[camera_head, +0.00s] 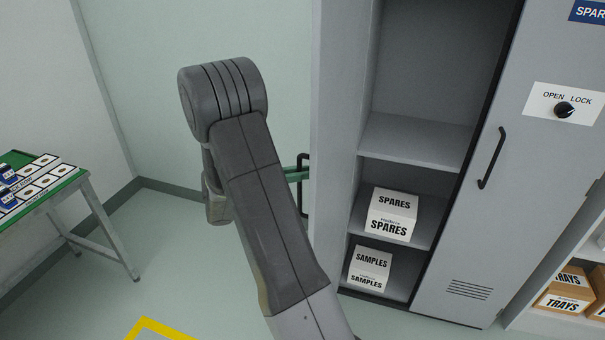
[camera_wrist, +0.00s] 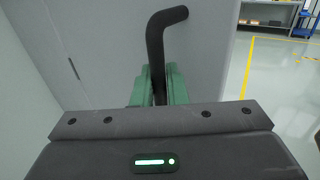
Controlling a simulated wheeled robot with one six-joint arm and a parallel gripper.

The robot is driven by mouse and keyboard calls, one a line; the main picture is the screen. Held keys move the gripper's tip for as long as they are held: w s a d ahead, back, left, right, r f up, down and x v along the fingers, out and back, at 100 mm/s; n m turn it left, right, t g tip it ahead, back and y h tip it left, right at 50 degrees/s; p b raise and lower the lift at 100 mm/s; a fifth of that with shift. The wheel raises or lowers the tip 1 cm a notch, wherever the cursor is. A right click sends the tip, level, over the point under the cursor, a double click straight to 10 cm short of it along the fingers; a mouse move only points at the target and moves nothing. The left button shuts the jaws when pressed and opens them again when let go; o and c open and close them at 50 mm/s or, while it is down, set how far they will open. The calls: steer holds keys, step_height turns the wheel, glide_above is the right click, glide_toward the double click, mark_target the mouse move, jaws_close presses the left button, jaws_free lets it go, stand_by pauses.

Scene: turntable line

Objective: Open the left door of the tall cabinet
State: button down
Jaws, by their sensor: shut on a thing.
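The tall grey cabinet shows in the head view; its left door (camera_head: 338,110) stands swung well out, and the shelves behind it are exposed. My gripper (camera_head: 297,173) is on the outer side of this door, partly hidden behind my arm. Its green fingers are shut on the door's black bar handle (camera_head: 304,205). In the wrist view the gripper (camera_wrist: 158,90) clasps the handle (camera_wrist: 156,42) from both sides, with the grey door face (camera_wrist: 105,45) behind. The right door (camera_head: 475,220) is closed, with its own black handle (camera_head: 492,158).
A knob marked OPEN LOCK (camera_head: 564,110) is on the right door. A SPARES box (camera_head: 390,215) and a SAMPLES box (camera_head: 370,268) sit on the lower shelves. A green-topped table (camera_head: 68,188) stands at the left. Floor between table and cabinet is clear.

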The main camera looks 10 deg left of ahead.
stand_by(0.4)
steer(key=c, duration=1.5)
jaws_free()
steer(key=shift+c, duration=0.2)
steer(key=shift+a, duration=0.15)
steer(key=b+v, duration=0.2)
steer(key=v, duration=1.1)
steer(key=shift+a+b, duration=0.3)
steer(key=shift+s, duration=0.1)
steer(key=p+x, duration=0.2)
steer(key=x, duration=1.1)
steer(key=shift+d, duration=0.45)
steer(key=shift+d, duration=0.1)
